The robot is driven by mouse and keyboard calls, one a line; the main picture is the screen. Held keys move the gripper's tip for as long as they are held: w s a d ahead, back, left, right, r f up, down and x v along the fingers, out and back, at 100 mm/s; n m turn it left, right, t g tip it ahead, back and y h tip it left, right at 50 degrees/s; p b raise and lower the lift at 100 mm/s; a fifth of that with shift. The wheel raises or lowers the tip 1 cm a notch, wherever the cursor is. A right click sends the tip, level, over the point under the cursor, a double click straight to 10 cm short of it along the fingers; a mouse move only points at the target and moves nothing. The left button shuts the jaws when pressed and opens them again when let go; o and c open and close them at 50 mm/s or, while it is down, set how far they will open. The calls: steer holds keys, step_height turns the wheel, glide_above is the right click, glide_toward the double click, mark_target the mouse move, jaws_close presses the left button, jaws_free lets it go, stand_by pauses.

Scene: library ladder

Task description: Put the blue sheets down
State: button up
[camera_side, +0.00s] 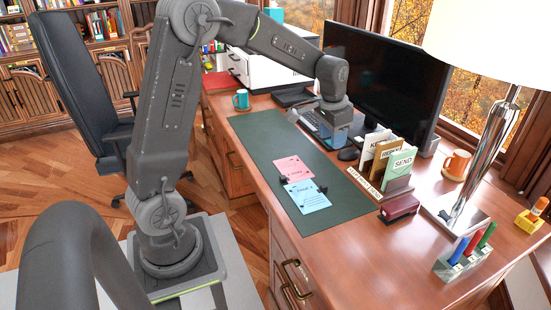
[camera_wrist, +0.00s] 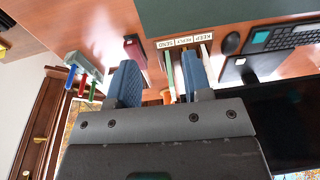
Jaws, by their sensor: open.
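The blue sheets (camera_side: 308,197) lie flat on the dark green desk mat (camera_side: 262,147) in the side view, just in front of the pink sheets (camera_side: 291,166). A small black clip-like piece (camera_side: 317,180) sits at the blue sheets' far edge. My gripper (camera_side: 337,143) is over the desk by the keyboard, behind and to the right of the sheets and apart from them. In the wrist view my gripper (camera_wrist: 160,78) shows two blue fingers spread apart, with nothing between them. The sheets do not show in the wrist view.
A sorter with KEEP and SEND cards (camera_side: 385,160) stands right of the mat, near a mouse (camera_side: 348,154) and a dark red box (camera_side: 399,208). A monitor (camera_side: 380,80), lamp (camera_side: 480,145), orange mug (camera_side: 456,165) and marker holder (camera_side: 464,255) stand around. The mat's near end is clear.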

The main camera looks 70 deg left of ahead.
steer(key=s+d+r+t, duration=0.2)
steer(key=s+d+r, duration=0.5)
steer(key=s+d, duration=0.15)
steer(key=s+d+t, duration=0.1)
steer(key=s+d, duration=0.1)
steer(key=s, duration=0.5)
steer(key=s+d, duration=0.3)
steer(key=s, duration=0.4)
steer(key=shift+s+r+t+h, duration=0.25)
steer(key=shift+t+h, duration=0.05)
steer(key=shift+t, duration=0.1)
